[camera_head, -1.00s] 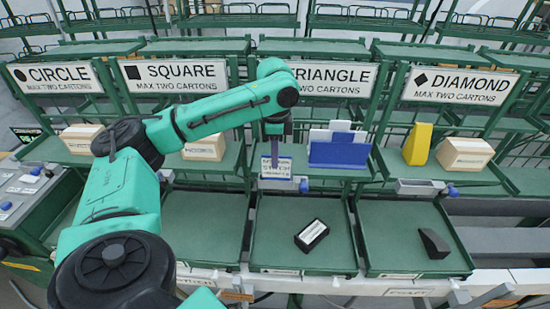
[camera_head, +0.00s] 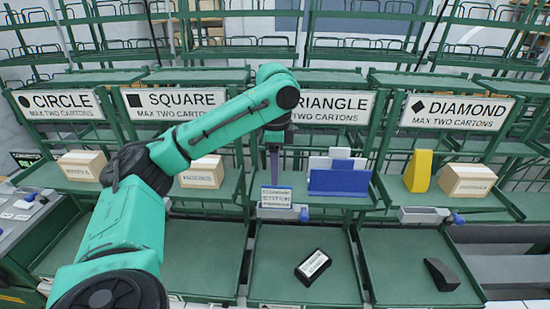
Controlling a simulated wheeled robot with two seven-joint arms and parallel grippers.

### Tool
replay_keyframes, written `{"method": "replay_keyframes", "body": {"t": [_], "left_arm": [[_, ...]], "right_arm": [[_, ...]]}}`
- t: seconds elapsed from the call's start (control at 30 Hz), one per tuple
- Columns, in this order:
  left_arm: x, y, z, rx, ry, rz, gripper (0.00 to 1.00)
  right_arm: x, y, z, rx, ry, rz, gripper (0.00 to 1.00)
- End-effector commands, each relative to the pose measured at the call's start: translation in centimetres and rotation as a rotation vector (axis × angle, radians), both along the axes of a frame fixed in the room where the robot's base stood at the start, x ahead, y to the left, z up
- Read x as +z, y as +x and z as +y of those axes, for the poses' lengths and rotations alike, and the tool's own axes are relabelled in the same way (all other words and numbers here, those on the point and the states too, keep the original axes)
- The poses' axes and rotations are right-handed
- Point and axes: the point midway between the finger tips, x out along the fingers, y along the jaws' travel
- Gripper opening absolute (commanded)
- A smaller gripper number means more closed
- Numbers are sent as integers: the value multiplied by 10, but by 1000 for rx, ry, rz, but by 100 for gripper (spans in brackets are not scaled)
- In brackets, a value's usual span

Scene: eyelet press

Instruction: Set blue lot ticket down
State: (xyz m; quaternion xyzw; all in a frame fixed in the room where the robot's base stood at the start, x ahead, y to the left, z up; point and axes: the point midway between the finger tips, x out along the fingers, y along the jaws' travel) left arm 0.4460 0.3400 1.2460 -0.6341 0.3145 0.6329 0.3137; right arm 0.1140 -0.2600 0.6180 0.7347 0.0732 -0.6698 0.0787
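A small white ticket with blue lettering and a blue edge (camera_head: 276,198) is at the front of the triangle bay's shelf, facing me. My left gripper (camera_head: 274,183) points down right above it, fingertips at its top edge. The fingers show edge-on as one narrow purple-grey strip, so I cannot tell whether they are open or shut, or whether they touch the ticket. A blue holder (camera_head: 338,183) with white and blue upright cards stands just right of the ticket. My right gripper is out of view.
Cartons stand in the circle (camera_head: 83,165), square (camera_head: 202,172) and diamond (camera_head: 468,180) bays, with a yellow block (camera_head: 419,171) beside the last. A black white-labelled box (camera_head: 313,266) and a dark wedge (camera_head: 441,274) lie on the lower trays. A grey bin (camera_head: 424,215) sits at the right shelf's front.

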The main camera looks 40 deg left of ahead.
Motion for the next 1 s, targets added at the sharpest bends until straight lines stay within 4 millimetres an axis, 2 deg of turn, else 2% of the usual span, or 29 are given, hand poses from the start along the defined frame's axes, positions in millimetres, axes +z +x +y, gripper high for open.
{"method": "replay_keyframes", "body": {"t": [0.03, 0.17, 0.2, 0.43, 1.0], "left_arm": [[18, 1, -1, -1, -1, -6, 39], [50, 0, 1, 2, 2, -5, 39], [48, 1, 0, -1, 2, -3, 39], [62, 0, 0, -1, 1, 0, 39], [62, 0, 0, 0, 1, 2, 39]], "right_arm": [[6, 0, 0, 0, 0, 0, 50], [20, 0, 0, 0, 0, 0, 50], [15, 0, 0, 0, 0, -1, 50], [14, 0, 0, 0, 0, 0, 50], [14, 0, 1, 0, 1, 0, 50]]}}
